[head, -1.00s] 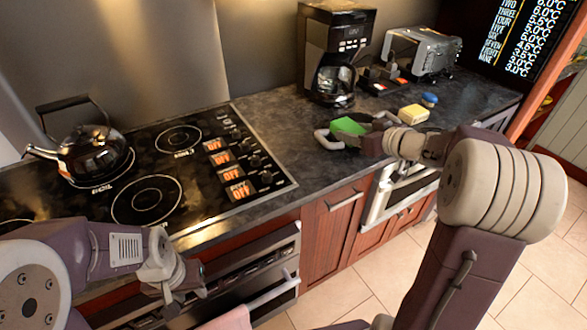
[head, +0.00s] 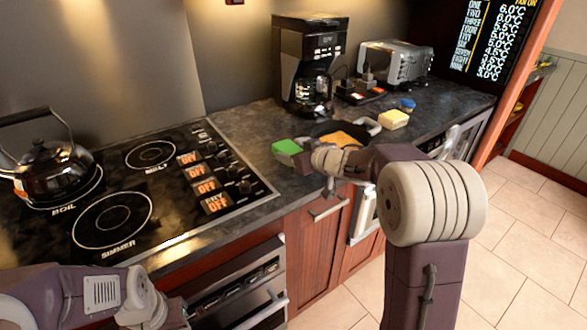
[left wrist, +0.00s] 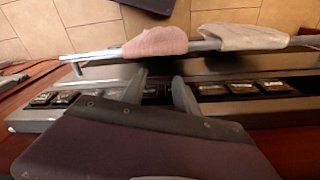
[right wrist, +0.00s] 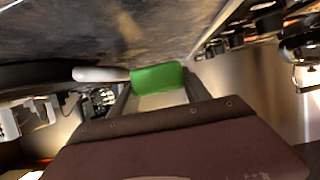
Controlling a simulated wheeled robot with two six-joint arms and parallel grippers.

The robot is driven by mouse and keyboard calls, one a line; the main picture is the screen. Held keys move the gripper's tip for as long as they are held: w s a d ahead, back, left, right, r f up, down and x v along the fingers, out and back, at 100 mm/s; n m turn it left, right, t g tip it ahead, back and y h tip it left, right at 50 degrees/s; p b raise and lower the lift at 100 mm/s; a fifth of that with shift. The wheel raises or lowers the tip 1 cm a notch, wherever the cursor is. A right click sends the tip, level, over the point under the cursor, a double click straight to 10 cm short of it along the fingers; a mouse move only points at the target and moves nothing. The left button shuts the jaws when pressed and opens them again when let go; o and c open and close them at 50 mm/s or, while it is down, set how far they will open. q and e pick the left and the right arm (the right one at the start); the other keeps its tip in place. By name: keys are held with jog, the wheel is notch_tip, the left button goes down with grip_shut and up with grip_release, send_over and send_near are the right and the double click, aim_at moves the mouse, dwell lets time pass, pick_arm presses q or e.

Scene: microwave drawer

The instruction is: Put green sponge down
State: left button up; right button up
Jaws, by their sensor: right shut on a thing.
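The green sponge (head: 287,147) is held by my right gripper (head: 302,157), at the counter's front part, left of the dark pan. The right wrist view shows the sponge (right wrist: 157,77) between the two fingers of the gripper (right wrist: 160,95), which is shut on it. The dark counter (right wrist: 120,35) is close to the sponge there; I cannot tell whether they touch. My left gripper (left wrist: 157,85) is open and empty in the left wrist view, with the oven front beyond its fingers.
The pan (head: 325,128), with something orange-brown in it, sits just behind my right gripper. The stovetop (head: 135,190) with a kettle (head: 52,170) is left.

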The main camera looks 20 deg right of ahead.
notch_tip(320, 180, down, 4)
jog(key=b, duration=0.3)
jog(key=shift+f, duration=0.25)
jog(key=shift+r, duration=0.2)
jog(key=shift+f, duration=0.1)
jog(key=o, duration=1)
jog(key=shift+o, duration=0.2)
jog(key=shift+s+d+r, duration=0.1)
jog(key=shift+s+r, duration=0.05)
jog(key=shift+r, duration=0.2)
jog(key=p+v, duration=0.3)
jog(key=v, duration=0.8)
jog(key=shift+s+p, duration=0.3)
jog(key=shift+p, duration=0.1)
jog(key=shift+d, duration=0.15)
